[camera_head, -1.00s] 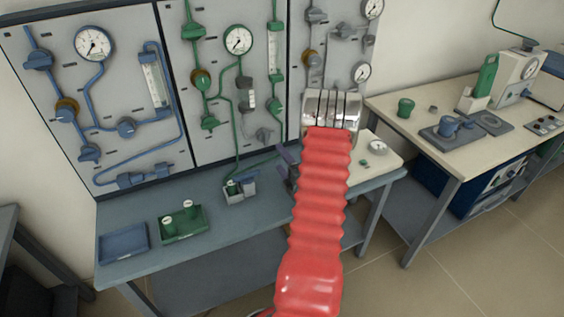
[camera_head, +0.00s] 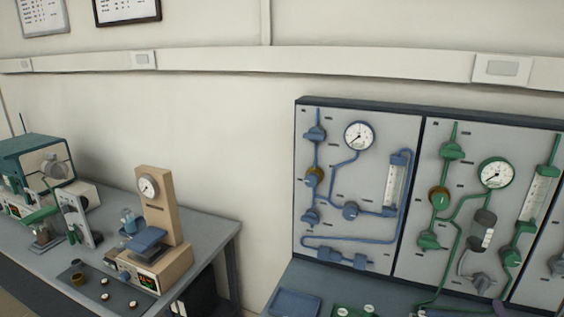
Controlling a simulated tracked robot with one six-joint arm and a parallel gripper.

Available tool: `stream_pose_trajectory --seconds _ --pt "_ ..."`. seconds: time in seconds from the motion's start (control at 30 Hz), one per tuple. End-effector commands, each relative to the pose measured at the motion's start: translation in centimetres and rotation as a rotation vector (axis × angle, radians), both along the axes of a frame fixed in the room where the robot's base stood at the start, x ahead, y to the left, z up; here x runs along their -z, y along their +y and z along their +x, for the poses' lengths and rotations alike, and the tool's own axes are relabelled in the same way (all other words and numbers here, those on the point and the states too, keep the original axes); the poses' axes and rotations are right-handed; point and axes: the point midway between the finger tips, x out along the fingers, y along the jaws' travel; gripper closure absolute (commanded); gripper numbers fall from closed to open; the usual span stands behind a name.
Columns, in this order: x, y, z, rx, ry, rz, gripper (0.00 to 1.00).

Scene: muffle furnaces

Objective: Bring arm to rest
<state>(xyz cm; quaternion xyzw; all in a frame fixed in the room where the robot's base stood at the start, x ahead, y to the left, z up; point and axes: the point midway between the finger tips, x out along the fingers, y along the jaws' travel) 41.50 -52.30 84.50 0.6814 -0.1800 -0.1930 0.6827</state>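My arm and my gripper do not show in the current head view. Whether the gripper is open or shut, and whether it holds anything, cannot be seen. The task names no other object.
A wall panel with blue piping (camera_head: 350,190) and one with green piping (camera_head: 480,215) stand at right, above a bench with a blue tray (camera_head: 292,303). A grey bench (camera_head: 205,240) at left bears a tan instrument (camera_head: 160,225) and other devices. Bare wall (camera_head: 240,140) lies between.

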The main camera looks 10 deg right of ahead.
Motion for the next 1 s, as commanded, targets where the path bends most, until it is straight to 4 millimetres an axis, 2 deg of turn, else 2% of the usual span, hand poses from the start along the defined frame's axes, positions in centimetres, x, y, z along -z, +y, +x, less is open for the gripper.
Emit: stream_pose_trajectory --seconds 0.23,0.47,0.7,1.0 --pt "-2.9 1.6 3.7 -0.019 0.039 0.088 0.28" --pt "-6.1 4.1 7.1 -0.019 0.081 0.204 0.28" --pt "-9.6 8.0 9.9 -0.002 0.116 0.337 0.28" --pt "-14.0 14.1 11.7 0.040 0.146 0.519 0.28"
